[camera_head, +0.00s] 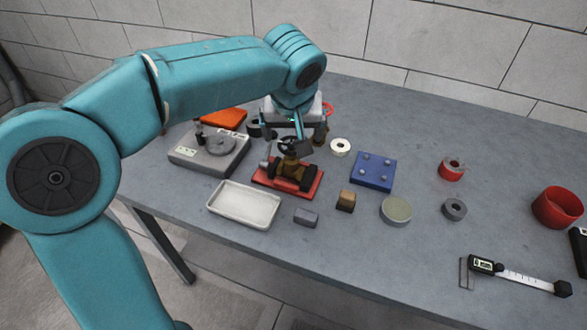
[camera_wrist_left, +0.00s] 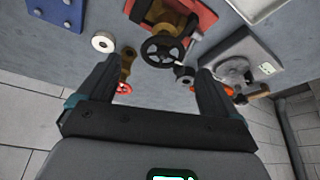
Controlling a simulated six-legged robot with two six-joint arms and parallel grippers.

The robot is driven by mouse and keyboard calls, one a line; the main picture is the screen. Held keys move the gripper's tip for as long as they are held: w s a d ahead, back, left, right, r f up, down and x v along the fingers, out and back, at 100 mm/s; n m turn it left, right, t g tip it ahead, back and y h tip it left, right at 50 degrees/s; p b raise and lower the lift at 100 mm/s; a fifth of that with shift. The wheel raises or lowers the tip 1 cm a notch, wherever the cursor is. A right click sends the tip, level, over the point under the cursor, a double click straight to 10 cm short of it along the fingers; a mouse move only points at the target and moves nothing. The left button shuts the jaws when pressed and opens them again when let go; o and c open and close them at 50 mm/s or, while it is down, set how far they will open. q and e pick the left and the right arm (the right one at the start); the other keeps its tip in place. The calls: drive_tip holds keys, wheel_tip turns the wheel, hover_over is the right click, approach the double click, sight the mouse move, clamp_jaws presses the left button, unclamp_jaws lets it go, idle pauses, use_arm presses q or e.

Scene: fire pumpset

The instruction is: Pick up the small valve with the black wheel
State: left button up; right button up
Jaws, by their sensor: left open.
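The brass valve with the black wheel (camera_head: 289,168) sits on a red base plate (camera_head: 262,180) in the middle of the table. In the left wrist view its black handwheel (camera_wrist_left: 162,51) shows at the top centre, with part of the brass body behind it. My left gripper (camera_head: 298,134) is above and just behind the valve in the head view, pointing down. In the left wrist view its two fingers (camera_wrist_left: 158,70) are spread wide and nothing is held between them. A second brass valve with a red wheel (camera_wrist_left: 124,88) is beside one finger. My right gripper is not in view.
A white tray (camera_head: 245,222) and a grey device (camera_head: 190,156) are left of the valve. A blue plate (camera_head: 374,166), a pale ring (camera_head: 340,147) and small blocks (camera_head: 346,195) are to the right. Farther right are a red cup (camera_head: 557,203) and a caliper (camera_head: 515,275).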

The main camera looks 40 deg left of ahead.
sight(292, 144)
use_arm(q)
drive_tip(key=x, duration=0.8)
drive_tip(key=shift+s+b, duration=0.25)
drive_tip(key=shift+b, duration=0.15)
clamp_jaws()
